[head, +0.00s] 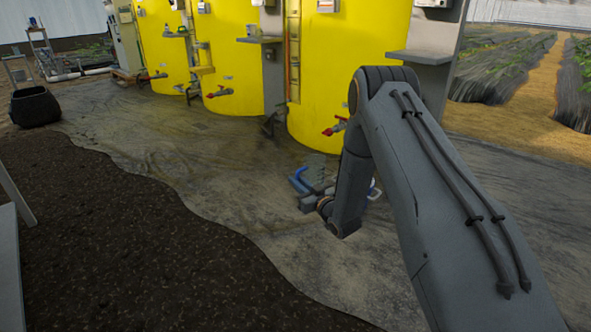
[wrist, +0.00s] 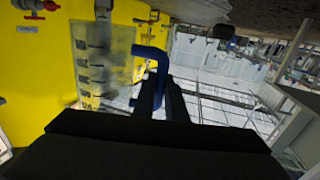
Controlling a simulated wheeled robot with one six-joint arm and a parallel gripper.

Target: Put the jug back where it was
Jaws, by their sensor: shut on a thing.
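The jug (wrist: 104,62) is clear with dark graduation marks and a blue handle (wrist: 151,54). In the wrist view my gripper (wrist: 160,88) is shut on that handle. In the head view the jug (head: 317,170) hangs beyond the end of my arm, in front of the right yellow tank, with my gripper (head: 306,191) at its blue handle. My wrist hides part of the jug. I cannot tell from these frames what it holds or which spot it came from.
Yellow tanks (head: 355,55) with red-handled valves (head: 335,128) stand in a row. Small grey shelves (head: 418,57) stick out between and beside them; the right one looks bare. The concrete floor (head: 235,165) in front is open, with dark soil (head: 100,230) at left.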

